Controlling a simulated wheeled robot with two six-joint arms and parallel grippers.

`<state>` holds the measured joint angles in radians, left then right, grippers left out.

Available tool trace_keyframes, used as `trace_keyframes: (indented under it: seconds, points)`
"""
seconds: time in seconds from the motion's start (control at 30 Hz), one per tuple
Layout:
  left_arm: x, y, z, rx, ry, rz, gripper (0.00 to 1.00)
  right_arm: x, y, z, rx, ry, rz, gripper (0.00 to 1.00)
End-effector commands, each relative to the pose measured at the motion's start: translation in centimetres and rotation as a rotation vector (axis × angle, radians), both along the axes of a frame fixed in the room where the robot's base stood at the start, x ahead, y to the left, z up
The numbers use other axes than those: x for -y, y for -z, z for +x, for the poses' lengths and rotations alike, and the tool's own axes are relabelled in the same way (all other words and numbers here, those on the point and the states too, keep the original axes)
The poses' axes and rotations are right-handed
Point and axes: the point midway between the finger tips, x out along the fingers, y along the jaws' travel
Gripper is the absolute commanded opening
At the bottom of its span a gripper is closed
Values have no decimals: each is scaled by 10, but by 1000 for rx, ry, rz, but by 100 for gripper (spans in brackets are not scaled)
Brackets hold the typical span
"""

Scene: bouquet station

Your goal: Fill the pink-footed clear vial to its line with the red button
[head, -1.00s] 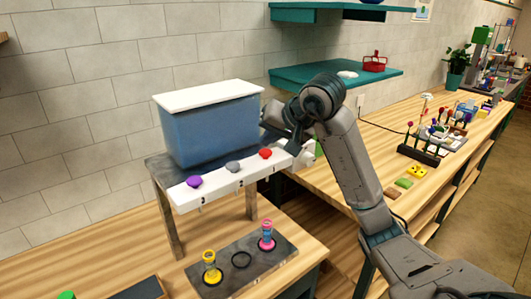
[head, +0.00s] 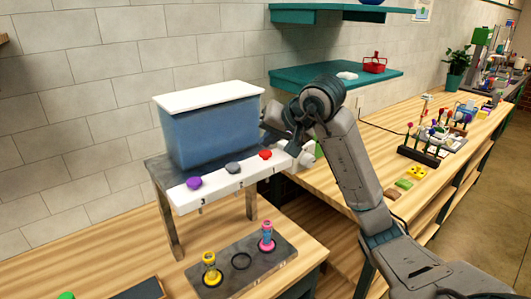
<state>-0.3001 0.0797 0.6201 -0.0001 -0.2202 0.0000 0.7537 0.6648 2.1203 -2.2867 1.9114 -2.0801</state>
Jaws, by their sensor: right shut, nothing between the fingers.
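The pink-footed clear vial (head: 267,240) stands upright in the right-hand ring of the dark base plate (head: 225,274); its line and liquid level are too small to tell. The red button (head: 265,155) is on the white rail (head: 223,187), at the position marked 1, above and behind the vial. My right gripper (head: 284,137) is shut and empty, close to the right of the red button and partly hidden by its own wrist. I cannot tell whether it touches anything. My left gripper is out of view.
A blue tank (head: 212,132) with a white lid stands behind the rail. A grey button (head: 233,168) and a purple button (head: 194,183) share the rail. A yellow-footed vial (head: 211,268) stands in the left ring, and the middle ring (head: 241,261) is empty. A teal shelf (head: 310,79) hangs behind my right arm.

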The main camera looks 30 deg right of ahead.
Motion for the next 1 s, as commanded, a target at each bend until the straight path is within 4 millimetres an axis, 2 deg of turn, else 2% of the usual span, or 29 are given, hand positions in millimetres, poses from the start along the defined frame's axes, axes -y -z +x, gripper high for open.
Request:
trace_keyframes:
  seconds: [0.53,1.0]
  points:
    - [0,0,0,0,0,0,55,0,0,0,0,0,0,0]
    - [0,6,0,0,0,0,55,0,8,0,0,0,0,0]
